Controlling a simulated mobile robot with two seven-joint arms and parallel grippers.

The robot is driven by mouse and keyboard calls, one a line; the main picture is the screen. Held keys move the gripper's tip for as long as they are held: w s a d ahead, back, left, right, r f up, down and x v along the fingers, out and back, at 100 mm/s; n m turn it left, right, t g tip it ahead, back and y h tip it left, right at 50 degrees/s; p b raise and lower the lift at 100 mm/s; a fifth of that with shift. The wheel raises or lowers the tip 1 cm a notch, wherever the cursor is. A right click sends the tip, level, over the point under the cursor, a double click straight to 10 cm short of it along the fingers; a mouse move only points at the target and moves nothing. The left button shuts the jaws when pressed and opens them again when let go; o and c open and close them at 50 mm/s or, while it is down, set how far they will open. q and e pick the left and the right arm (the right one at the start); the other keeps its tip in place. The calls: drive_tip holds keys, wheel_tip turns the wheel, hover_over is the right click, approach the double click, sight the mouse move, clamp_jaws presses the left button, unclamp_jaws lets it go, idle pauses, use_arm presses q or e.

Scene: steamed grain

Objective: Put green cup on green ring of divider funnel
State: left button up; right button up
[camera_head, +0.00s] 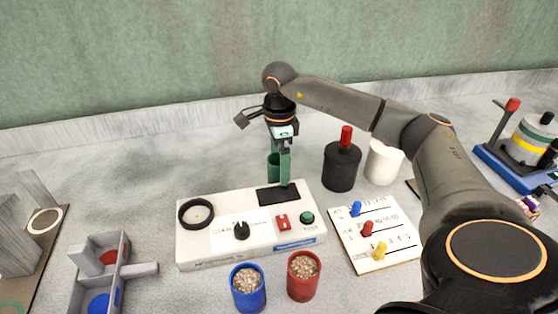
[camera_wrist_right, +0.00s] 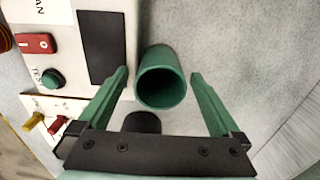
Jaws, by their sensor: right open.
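The green cup (camera_wrist_right: 162,62) stands upright behind the white control box, open end facing my wrist camera, and looks empty. In the head view the green cup (camera_head: 273,166) is partly hidden by my right gripper (camera_head: 281,172). My right gripper (camera_wrist_right: 158,84) is open, with one green finger on each side of the cup and gaps visible in the wrist view. A green ring (camera_head: 12,307) shows only as an arc on a board at the lower left, beside grey upright plates that may be the divider funnel. My left gripper is out of view.
The white control box (camera_head: 215,250) stands in front of the cup. A black jar (camera_head: 341,170) and white jar (camera_head: 384,163) stand to its right. Blue (camera_head: 248,292) and red (camera_head: 303,284) grain-filled cups stand in front. A grey divided tray (camera_head: 122,250) lies left.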

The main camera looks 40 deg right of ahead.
drive_tip(key=shift+r, duration=0.15)
drive_tip(key=c, duration=1.5)
